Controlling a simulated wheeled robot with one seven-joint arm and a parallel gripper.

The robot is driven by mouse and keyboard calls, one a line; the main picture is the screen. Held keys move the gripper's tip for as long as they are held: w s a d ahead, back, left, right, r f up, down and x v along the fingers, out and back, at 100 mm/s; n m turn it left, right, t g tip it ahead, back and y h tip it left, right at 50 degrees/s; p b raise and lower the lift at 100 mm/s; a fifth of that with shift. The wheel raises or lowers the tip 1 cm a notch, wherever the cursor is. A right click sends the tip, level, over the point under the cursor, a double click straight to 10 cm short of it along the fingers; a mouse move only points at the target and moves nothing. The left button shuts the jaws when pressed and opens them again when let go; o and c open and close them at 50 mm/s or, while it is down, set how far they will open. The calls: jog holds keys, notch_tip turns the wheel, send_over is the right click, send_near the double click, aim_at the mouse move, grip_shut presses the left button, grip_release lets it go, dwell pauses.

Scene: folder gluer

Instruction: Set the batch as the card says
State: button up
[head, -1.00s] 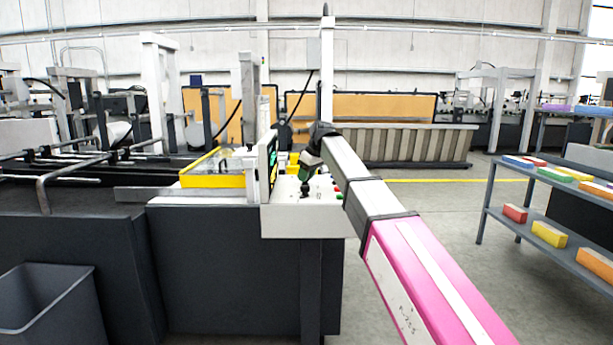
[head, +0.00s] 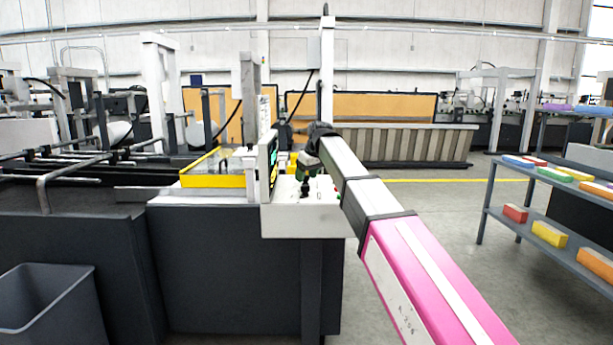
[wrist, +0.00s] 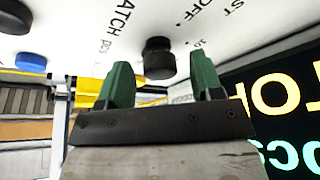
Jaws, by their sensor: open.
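The control panel (head: 290,222) is a pale box at the end of the dark machine. In the wrist view its face (wrist: 105,25) bears printing, including "ATCH pcs" and "OFF". A black knob (wrist: 158,58) stands out from it. My gripper (wrist: 161,80) has green fingers, open and empty, one on either side of the knob in the picture; no contact shows. In the head view my gripper (head: 307,177) is small and close over the panel. A lit display (wrist: 285,120) shows part of orange and green text; it also shows in the head view (head: 269,165). No card is readable.
A blue button (wrist: 31,62) and a dark button (wrist: 14,15) sit left of the knob. A grey bin (head: 50,305) stands at lower left. Shelves (head: 520,232) with coloured blocks stand at right. Open floor lies between machine and shelves.

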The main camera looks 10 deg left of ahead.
jog(key=v, duration=1)
jog(key=shift+r, duration=0.35)
jog(key=shift+s+d, duration=0.1)
jog(key=shift+d, duration=0.05)
jog(key=shift+s, duration=0.1)
